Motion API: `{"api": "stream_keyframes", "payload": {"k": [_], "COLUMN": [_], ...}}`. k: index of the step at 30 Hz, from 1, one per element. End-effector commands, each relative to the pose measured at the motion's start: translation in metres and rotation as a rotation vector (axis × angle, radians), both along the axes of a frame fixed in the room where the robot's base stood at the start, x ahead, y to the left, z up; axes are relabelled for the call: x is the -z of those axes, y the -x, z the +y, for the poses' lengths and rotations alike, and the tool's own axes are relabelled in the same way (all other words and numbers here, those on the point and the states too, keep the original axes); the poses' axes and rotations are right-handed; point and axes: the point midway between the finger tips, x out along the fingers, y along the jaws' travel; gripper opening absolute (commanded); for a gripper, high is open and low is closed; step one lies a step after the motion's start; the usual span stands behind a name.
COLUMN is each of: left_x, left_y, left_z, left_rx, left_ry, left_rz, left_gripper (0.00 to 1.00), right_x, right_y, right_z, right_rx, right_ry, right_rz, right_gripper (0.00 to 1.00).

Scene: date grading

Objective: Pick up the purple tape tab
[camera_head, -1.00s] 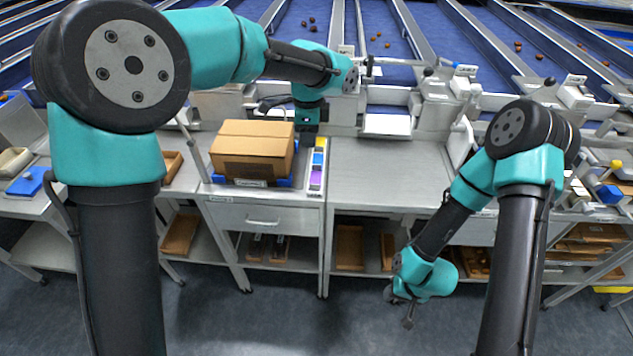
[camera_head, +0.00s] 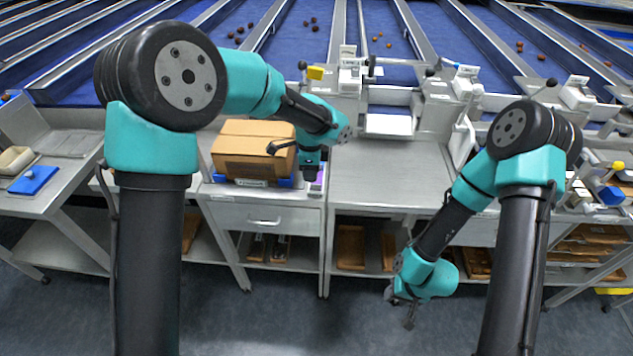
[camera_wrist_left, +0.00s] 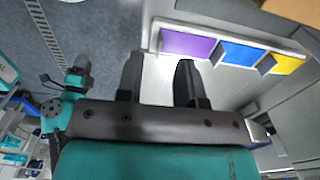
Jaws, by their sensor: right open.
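The purple tape tab (camera_wrist_left: 187,44) lies in a pale tray beside the blue tab (camera_wrist_left: 241,54) and the yellow tab (camera_wrist_left: 287,64) in the left wrist view. In the head view my left arm hides most of this row; a sliver of purple shows beside the gripper. My left gripper (camera_wrist_left: 158,82) is open, its two fingers apart with nothing between them. It points down near the purple end of the row; the exact gap cannot be told. My right gripper (camera_head: 410,314) is open, low in front of the bench, far from the tabs.
A closed cardboard box (camera_head: 253,150) stands on a blue base just left of my left gripper. The grey bench top (camera_head: 385,178) to the right is clear. Sorting lanes with dates run behind.

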Motion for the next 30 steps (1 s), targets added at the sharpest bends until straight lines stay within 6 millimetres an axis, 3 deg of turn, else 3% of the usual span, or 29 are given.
{"api": "stream_keyframes", "payload": {"k": [11,24,30], "left_x": [0.003,0.051,0.054], "left_y": [0.000,-0.001,-0.001], "left_z": [0.000,-0.001,-0.001], "left_rx": [0.000,-0.001,0.000], "left_ry": [0.001,0.000,0.001], "left_rz": [-0.001,0.001,-0.001], "left_gripper": [0.34,0.34,0.34], "right_x": [0.000,0.000,0.000], "right_y": [0.000,0.000,0.000], "right_z": [0.000,0.000,0.000], "right_rx": [0.000,0.000,0.000], "right_ry": [0.000,0.000,0.000], "right_rz": [0.000,0.000,0.000], "right_gripper": [0.43,0.43,0.43]}}
